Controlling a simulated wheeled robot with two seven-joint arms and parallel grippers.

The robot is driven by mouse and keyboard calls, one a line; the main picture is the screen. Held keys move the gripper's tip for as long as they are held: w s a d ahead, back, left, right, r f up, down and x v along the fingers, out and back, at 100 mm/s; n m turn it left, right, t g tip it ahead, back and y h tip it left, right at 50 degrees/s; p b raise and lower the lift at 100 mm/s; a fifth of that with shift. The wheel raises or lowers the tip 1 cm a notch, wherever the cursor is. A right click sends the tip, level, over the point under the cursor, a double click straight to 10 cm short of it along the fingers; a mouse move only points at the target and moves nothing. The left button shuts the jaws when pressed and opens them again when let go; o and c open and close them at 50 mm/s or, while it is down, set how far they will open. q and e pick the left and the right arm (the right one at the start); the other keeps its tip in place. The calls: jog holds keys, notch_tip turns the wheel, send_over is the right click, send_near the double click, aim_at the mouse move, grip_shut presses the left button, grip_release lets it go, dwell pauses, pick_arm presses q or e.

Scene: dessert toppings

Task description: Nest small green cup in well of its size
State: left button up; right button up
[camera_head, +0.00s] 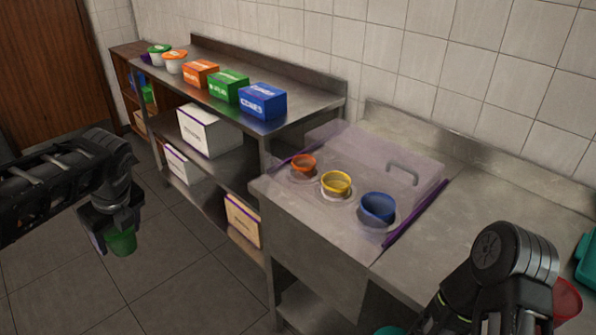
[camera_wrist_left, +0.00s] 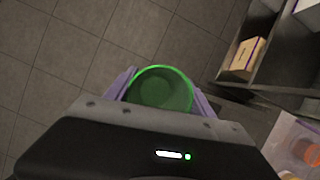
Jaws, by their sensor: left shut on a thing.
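My left gripper (camera_head: 113,233) is shut on the green cup (camera_head: 122,243), held over the floor at the left, apart from the counter. In the left wrist view the green cup (camera_wrist_left: 160,88) sits between the two purple fingers, its round opening facing the camera. The clear tray (camera_head: 345,150) with wells lies on the steel counter. An orange cup (camera_head: 303,165), a yellow cup (camera_head: 336,183) and a blue cup (camera_head: 377,208) sit in a row on it. I cannot make out an empty well. My right gripper (camera_head: 490,318) is at the bottom right; its fingers are not clear.
A steel shelf unit at the left holds orange, green and blue boxes (camera_head: 262,102) on top and white boxes (camera_head: 208,131) below. A red cup (camera_head: 567,299) and a teal object (camera_head: 588,258) show beside my right arm. Open floor (camera_head: 180,275) lies below the green cup.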

dwell(0.6)
pick_arm(q)
jog(key=d+f+n+g, duration=0.5)
jog(key=d+f+n, duration=0.8)
jog(key=d, duration=0.4)
jog(key=shift+s+d+f, duration=0.3)
jog(key=shift+d, duration=0.1)
